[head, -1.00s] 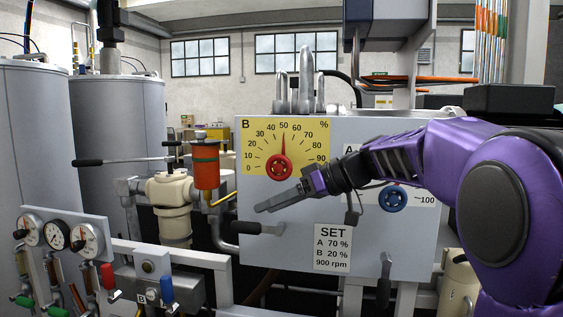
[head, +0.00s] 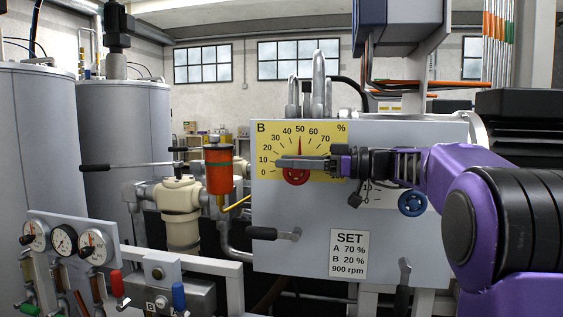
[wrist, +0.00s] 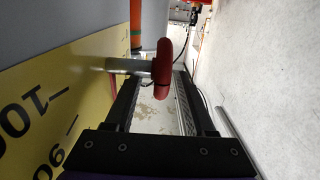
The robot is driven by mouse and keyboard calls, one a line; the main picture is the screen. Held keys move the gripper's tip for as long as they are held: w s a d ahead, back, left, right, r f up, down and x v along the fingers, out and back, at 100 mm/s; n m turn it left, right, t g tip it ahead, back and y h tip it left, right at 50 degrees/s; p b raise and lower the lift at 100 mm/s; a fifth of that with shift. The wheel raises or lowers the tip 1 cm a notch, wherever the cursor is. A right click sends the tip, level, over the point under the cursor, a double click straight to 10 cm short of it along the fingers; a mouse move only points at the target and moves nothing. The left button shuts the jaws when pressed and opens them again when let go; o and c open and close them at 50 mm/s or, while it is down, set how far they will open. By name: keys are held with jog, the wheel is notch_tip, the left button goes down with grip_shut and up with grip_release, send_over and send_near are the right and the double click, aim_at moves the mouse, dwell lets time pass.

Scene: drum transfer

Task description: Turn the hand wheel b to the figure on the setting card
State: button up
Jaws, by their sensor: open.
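Hand wheel b is the red wheel (head: 296,179) on the yellow B dial (head: 272,143). Its pointer stands near 50. The setting card (head: 348,254) reads A 70 %, B 20 %, 900 rpm. My gripper (head: 279,162) is in front of the red wheel in the head view and hides its upper part. In the wrist view the red wheel (wrist: 162,66) shows edge-on on its grey shaft, between the two spread fingers of my gripper (wrist: 158,75). I see a gap beside the wheel; contact cannot be told.
A blue wheel (head: 412,203) on the A dial is partly behind my arm. Black-handled levers (head: 264,233) stick out of the grey panel (head: 300,248) below. An orange-red cylinder (head: 219,170) and a long lever (head: 125,167) stand to the left.

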jog(key=shift+w+a, duration=0.2)
jog(key=shift+a, duration=0.85)
jog(key=shift+c, duration=0.2)
grip_shut()
